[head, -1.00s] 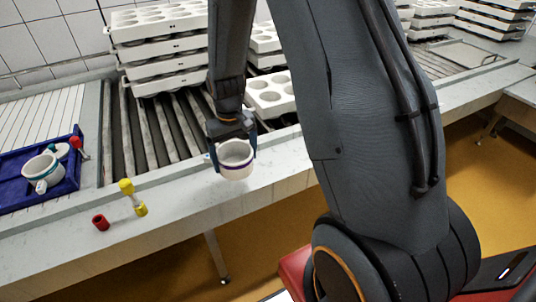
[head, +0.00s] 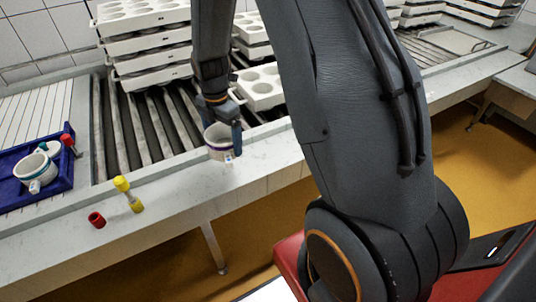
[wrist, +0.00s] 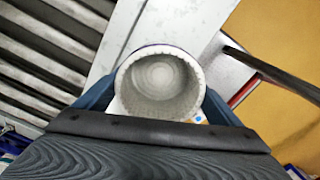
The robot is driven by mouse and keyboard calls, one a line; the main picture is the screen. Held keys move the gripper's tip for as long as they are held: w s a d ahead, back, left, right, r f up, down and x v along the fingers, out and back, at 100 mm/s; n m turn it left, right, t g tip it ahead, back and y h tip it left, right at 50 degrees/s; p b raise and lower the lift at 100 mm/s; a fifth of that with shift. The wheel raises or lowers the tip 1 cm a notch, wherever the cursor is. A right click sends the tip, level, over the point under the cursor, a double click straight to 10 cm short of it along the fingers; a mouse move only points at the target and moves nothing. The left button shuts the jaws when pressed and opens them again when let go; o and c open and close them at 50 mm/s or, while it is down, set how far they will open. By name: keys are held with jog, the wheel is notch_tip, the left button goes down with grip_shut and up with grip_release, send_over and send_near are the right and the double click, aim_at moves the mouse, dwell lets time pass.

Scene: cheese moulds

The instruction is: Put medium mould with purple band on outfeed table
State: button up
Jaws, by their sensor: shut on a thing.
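A white round mould (head: 219,143) with a purple band is held between the fingers of my gripper (head: 222,128). It appears over the front ledge of the roller table in the head view, with a small label on its lower side. In the wrist view the mould (wrist: 160,82) is open towards the camera, showing its pale, empty inside, with the blue fingers (wrist: 160,108) on either side. I cannot tell which surface is the outfeed table, and whether the mould touches the ledge is unclear.
A blue tray (head: 68,172) with white moulds stands at the left. A red cylinder (head: 96,220) and a yellow-ended object (head: 128,193) lie on the ledge (head: 165,195). Stacked white mould trays (head: 146,50) stand on the rollers (head: 150,125) behind.

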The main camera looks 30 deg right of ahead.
jog(key=shift+w+r+n, duration=0.1)
jog(key=shift+n, duration=1.2)
jog(key=shift+f+p, duration=1.55)
jog(key=shift+f, duration=3.45)
jog(key=shift+f, duration=0.1)
jog(key=o, duration=1)
